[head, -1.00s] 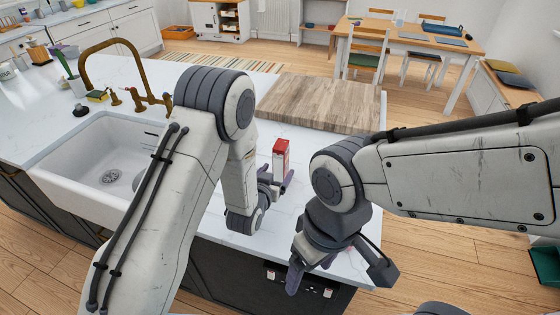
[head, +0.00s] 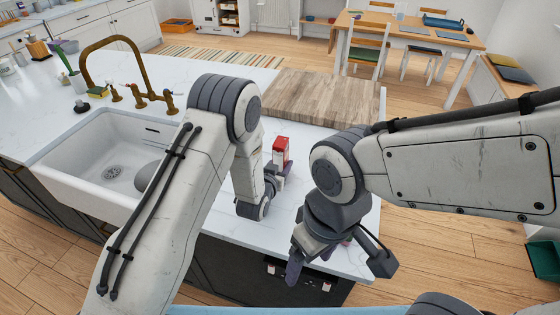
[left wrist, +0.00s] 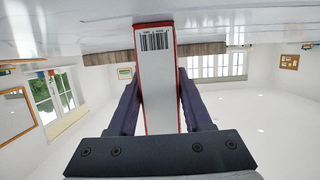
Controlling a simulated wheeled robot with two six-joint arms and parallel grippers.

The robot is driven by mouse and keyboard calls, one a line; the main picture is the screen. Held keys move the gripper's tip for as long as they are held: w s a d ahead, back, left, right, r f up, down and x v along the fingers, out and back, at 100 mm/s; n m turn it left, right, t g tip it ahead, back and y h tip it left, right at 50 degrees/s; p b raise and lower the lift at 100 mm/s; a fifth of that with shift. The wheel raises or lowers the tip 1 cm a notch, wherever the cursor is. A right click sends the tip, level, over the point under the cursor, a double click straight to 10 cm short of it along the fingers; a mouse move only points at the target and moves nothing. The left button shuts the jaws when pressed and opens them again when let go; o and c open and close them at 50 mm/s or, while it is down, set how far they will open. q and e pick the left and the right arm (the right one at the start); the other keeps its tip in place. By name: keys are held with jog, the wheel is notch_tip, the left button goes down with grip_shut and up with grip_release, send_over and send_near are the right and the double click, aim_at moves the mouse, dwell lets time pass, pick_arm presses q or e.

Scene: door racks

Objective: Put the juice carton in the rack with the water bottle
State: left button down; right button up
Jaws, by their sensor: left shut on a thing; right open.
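The juice carton (head: 281,148) is a red and white box, upright over the white counter beyond my left arm in the head view. My left gripper (head: 278,172) is shut on it. In the left wrist view the carton (left wrist: 157,85) stands between the two fingers of my left gripper (left wrist: 158,100), with a barcode on the face towards the camera. My right gripper (head: 335,262) is open over the counter's front edge, its fingers spread. The water bottle and its rack are not identifiable in these views.
A wooden board (head: 318,98) lies at the back of the counter. A white sink (head: 95,150) with a brass tap (head: 112,60) is on the left. A dining table (head: 408,30) stands far behind. The white counter (head: 310,140) around the carton is mostly clear.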

pick_arm(q)
jog(key=shift+r, duration=0.15)
jog(key=shift+r, duration=0.5)
jog(key=r, duration=0.1)
jog(key=r+b, duration=0.2)
jog(key=shift+s+d+r, duration=0.2)
jog(key=shift+s+d, duration=0.05)
jog(key=shift+s, duration=0.15)
jog(key=s+d+r+b, duration=0.1)
jog(key=s+d+r, duration=0.15)
jog(key=s, duration=0.25)
jog(key=s+d+r+b, duration=0.1)
jog(key=s+r, duration=0.3)
jog(key=s, duration=0.1)
jog(key=n+y, duration=0.2)
jog(key=y, duration=0.1)
send_near(280, 158)
jog(key=w+a, duration=0.5)
jog(key=w, duration=0.1)
jog(key=a+f+n+y, duration=0.1)
jog(key=a+f, duration=0.1)
jog(key=a, duration=1)
jog(key=shift+w+f+n+t+y, duration=0.15)
jog(key=shift+f+n+t+y, duration=0.15)
jog(key=shift+f+t, duration=0.1)
